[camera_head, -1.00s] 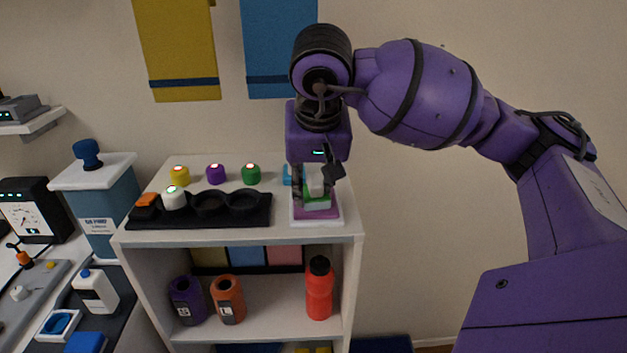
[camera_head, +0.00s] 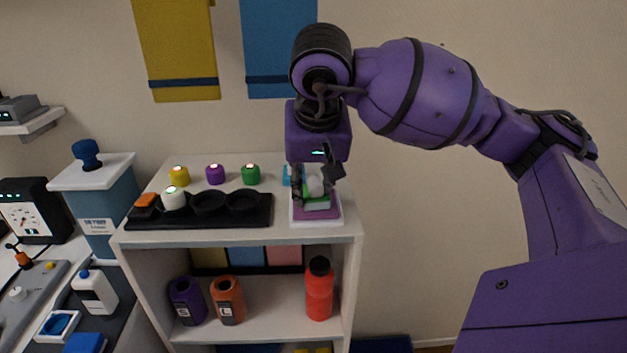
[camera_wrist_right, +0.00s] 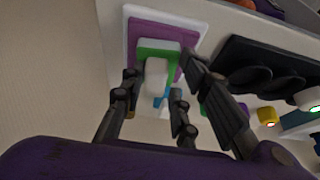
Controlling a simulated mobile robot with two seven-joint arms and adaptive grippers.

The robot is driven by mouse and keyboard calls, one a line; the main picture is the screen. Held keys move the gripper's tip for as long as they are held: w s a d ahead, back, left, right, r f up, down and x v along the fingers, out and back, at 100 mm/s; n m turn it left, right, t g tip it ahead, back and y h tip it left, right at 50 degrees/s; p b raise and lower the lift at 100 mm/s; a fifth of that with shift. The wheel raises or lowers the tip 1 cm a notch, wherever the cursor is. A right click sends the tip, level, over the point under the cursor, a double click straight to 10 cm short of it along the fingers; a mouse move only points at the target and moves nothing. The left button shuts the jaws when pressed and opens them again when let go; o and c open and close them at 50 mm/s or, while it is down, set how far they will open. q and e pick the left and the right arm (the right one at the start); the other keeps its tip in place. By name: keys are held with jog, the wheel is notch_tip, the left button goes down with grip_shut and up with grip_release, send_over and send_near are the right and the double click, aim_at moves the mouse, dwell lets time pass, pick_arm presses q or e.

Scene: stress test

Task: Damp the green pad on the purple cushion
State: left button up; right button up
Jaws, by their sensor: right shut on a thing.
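The green pad (camera_head: 318,204) has a pale block-shaped grip on top. It also shows in the right wrist view (camera_wrist_right: 146,48). It sits over the purple cushion (camera_head: 334,212), which lies on a white base at the right end of the shelf top. The cushion also shows in the right wrist view (camera_wrist_right: 140,27). My right gripper (camera_head: 316,186) points down over the pad, shut on its pale grip, with a finger on either side (camera_wrist_right: 157,78). Whether the pad presses on the cushion is hard to tell. My left gripper is not in view.
A black tray (camera_head: 226,221) with round wells holds an orange and a white piece, left of the cushion. Yellow, purple and green knobs (camera_head: 250,174) stand behind it. A small blue thing (camera_head: 287,176) is behind the gripper. Bottles, including a red one (camera_head: 319,290), stand on the lower shelf.

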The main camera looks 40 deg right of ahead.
aim_at(313, 184)
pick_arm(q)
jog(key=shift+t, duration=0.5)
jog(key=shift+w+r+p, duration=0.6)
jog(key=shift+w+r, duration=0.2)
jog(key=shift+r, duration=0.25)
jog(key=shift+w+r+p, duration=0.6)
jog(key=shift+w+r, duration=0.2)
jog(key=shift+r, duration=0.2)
pick_arm(e)
jog(key=shift+r, duration=3.45)
